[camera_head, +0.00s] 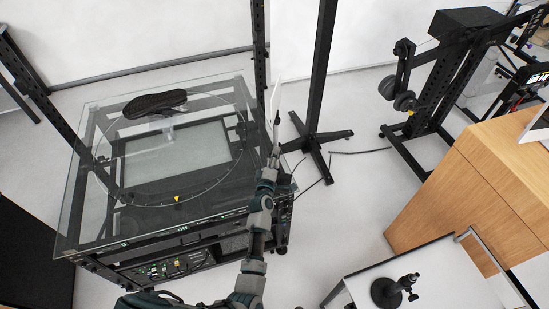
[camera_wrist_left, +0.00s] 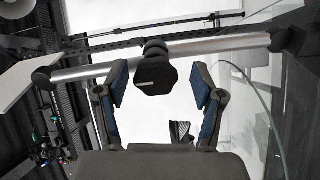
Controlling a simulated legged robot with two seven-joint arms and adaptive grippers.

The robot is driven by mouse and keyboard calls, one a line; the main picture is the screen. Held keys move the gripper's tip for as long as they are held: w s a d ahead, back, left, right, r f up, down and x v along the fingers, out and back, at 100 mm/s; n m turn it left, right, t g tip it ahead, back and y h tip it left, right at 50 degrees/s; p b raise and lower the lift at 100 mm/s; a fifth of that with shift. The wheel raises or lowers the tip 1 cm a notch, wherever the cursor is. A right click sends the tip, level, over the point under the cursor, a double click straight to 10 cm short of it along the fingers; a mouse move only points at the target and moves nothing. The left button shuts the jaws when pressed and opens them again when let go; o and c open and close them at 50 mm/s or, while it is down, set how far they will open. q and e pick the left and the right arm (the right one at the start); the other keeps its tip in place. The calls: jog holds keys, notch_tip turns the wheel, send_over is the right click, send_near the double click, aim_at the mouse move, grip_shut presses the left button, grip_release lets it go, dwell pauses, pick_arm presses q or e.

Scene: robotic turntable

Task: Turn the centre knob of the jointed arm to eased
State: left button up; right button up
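The jointed arm (camera_wrist_left: 215,45) shows in the left wrist view as two silver tubes meeting at the middle, with dark ball ends. Its black centre knob (camera_wrist_left: 153,76) hangs at the joint, its flat face towards the camera. My left gripper (camera_wrist_left: 160,88) is open, one finger to each side of the knob, with a visible gap on both sides. I cannot tell how far the fingertips reach along the knob. In the head view my left gripper (camera_head: 272,160) is beside the turntable's right edge; the jointed arm is hard to make out there. My right gripper is out of view.
A glass-topped turntable (camera_head: 85,215) carries a dark shoe (camera_head: 155,103) at left. A black upright stand (camera_head: 318,100) is behind my left gripper. A wooden cabinet (camera_head: 470,190) and a white table (camera_head: 440,275) with a small black device (camera_head: 388,291) stand at right. Open floor lies between.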

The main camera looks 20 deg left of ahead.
pick_arm(q)
jog(key=s, duration=0.7)
jog(key=shift+s+d, duration=0.2)
jog(key=shift+d, duration=0.1)
